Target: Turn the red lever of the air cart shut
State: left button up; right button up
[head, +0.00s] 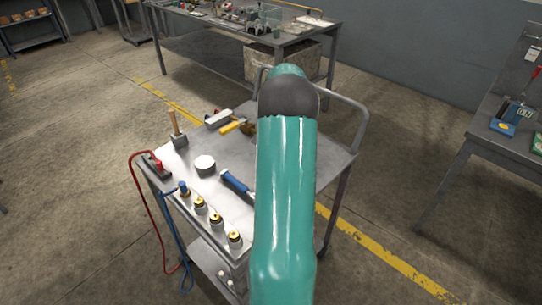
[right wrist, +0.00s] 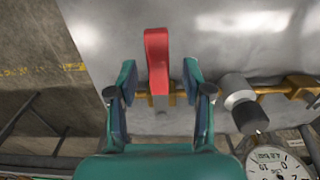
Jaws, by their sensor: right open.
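The air cart (head: 333,158) stands in the middle of the head view, with my teal arm across its right part. The red lever (right wrist: 157,55) shows in the right wrist view, standing upright in the picture and across the brass pipe (right wrist: 270,91). My right gripper (right wrist: 160,80) is open, with one finger on each side of the lever's lower part and a gap visible on both sides. The lever and right gripper cannot be made out in the head view. My left gripper is in neither view.
A round gauge (right wrist: 275,165) and a grey fitting (right wrist: 238,97) sit right of the gripper. On the cart lie a mallet (head: 177,130), a white round tin (head: 204,164), a blue-handled tool (head: 236,183) and several brass fittings. Red and blue hoses hang at its left.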

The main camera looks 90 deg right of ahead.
notch_tip(320, 180, up, 11)
jog(key=shift+f, duration=0.15)
dwell(0.5)
